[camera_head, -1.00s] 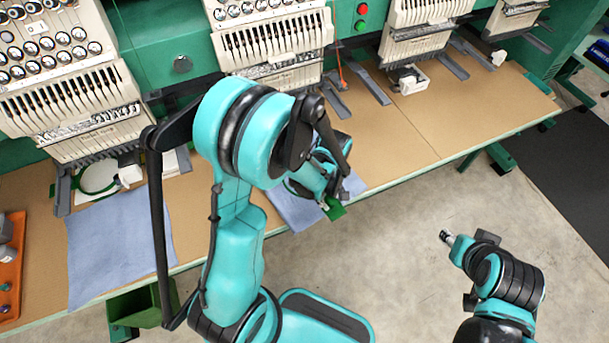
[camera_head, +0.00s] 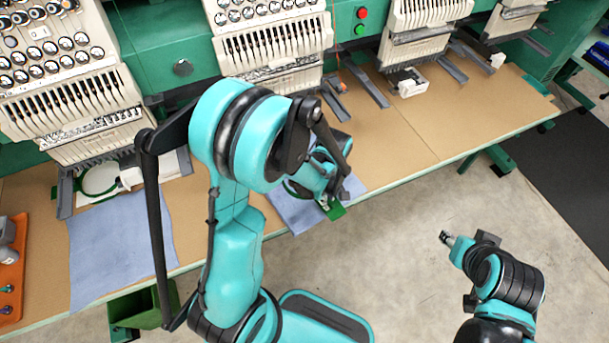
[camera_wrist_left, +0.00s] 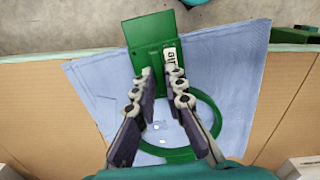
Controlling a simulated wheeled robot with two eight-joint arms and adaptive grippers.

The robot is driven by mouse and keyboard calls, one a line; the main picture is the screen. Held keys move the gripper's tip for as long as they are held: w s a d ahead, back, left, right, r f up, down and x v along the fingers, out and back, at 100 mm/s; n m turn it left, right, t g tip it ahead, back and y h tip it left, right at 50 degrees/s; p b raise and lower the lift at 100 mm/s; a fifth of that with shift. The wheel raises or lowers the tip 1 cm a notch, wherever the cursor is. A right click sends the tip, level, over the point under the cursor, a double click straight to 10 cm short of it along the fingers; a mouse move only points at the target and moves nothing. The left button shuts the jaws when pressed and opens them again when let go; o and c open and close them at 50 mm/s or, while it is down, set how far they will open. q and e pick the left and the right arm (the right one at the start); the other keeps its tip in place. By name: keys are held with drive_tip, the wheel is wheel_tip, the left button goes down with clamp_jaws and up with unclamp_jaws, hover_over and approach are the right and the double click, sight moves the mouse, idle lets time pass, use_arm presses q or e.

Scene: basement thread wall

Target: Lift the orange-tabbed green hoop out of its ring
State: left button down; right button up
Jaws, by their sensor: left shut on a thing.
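In the left wrist view a green hoop (camera_wrist_left: 215,112) lies over a pale blue cloth (camera_wrist_left: 105,95). A green rectangular plate (camera_wrist_left: 150,38) with a white lettered label joins its far side. My left gripper (camera_wrist_left: 160,76) has its fingers on either side of the part between plate and ring and is shut on the hoop there. No orange tab shows; the fingers may hide it.
Embroidery machine heads (camera_head: 270,50) line the back of the tan table (camera_head: 400,130). Another hoop (camera_head: 100,179) sits under the left head, near a second blue cloth (camera_head: 118,245). An orange tray (camera_head: 10,275) stands at far left. The right table stretch has bare room.

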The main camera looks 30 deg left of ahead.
use_arm(q)
drive_tip(key=shift+r+p, duration=0.4)
drive_tip(key=shift+r, duration=0.55)
drive_tip(key=shift+r+p, duration=2.35)
drive_tip(key=shift+r, duration=0.55)
drive_tip(key=shift+w+f, duration=0.1)
